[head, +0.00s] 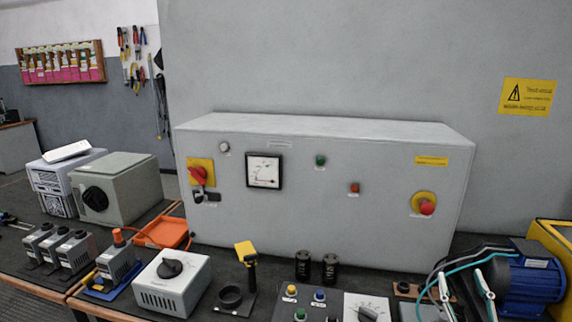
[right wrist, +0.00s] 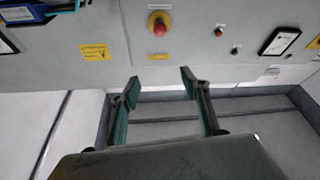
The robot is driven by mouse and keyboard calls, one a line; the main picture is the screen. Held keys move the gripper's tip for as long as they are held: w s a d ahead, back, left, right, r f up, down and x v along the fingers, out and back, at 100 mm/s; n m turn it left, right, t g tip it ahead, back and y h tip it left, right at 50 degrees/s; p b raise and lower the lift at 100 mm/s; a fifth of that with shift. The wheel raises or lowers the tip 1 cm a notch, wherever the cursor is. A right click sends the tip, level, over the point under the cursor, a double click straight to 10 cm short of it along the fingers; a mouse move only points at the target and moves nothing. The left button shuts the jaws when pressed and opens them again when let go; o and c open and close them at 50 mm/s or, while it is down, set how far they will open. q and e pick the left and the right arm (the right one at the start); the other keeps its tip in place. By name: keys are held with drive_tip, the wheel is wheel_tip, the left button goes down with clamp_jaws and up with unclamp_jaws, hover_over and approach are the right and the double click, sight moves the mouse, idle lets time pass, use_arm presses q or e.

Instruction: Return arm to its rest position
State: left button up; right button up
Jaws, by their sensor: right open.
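My right gripper (head: 461,276) shows at the lower right of the head view, in front of the grey cabinet and beside the blue motor. Its two teal and pale fingers stand apart with nothing between them. In the right wrist view the gripper (right wrist: 158,87) is also open and empty, and the panel front lies beyond the fingertips. The grey cabinet (head: 320,210) carries a red emergency stop (head: 427,207) on a yellow disc, which also shows in the right wrist view (right wrist: 158,22). My left gripper is in neither view.
The blue motor (head: 535,278) stands close to my right gripper. A yellow case (head: 554,240) is at the right edge. Black cylinders (head: 303,265), a button box (head: 303,300), a grey dial box (head: 172,283) and an orange tray (head: 162,233) crowd the bench. The space above the cabinet is clear.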

drive_tip(key=s+a+f+g+y, duration=0.1)
drive_tip(key=a+f, duration=0.2)
drive_tip(key=f, duration=0.2)
drive_tip(key=s+a+f+n+g+y, duration=0.1)
drive_tip(key=s+a+f+g, duration=0.1)
drive_tip(key=f, duration=0.4)
drive_tip(key=s+a+f+g, duration=0.1)
drive_tip(key=a+f+g, duration=0.1)
drive_tip(key=f, duration=0.3)
drive_tip(key=shift+s+a+f+y, duration=0.15)
drive_tip(key=shift+s+a+y, duration=0.05)
drive_tip(key=shift+a, duration=0.25)
drive_tip(key=shift+s+a+f+y, duration=0.15)
drive_tip(key=shift+s+a+y, duration=0.05)
drive_tip(key=shift+a, duration=0.25)
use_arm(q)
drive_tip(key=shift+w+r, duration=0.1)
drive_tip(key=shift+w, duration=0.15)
use_arm(e)
drive_tip(key=s+a+f+n+g+y, duration=0.1)
drive_tip(key=s+a+f+g, duration=0.2)
drive_tip(key=s+a+f, duration=0.3)
drive_tip(key=s+a+f+n+g+y, duration=0.1)
drive_tip(key=s+a+f+g+y, duration=0.1)
drive_tip(key=s+a+f, duration=0.4)
drive_tip(key=s+f+g, duration=0.1)
drive_tip(key=s+f, duration=0.2)
drive_tip(key=s, duration=0.1)
drive_tip(key=shift+f, duration=0.3)
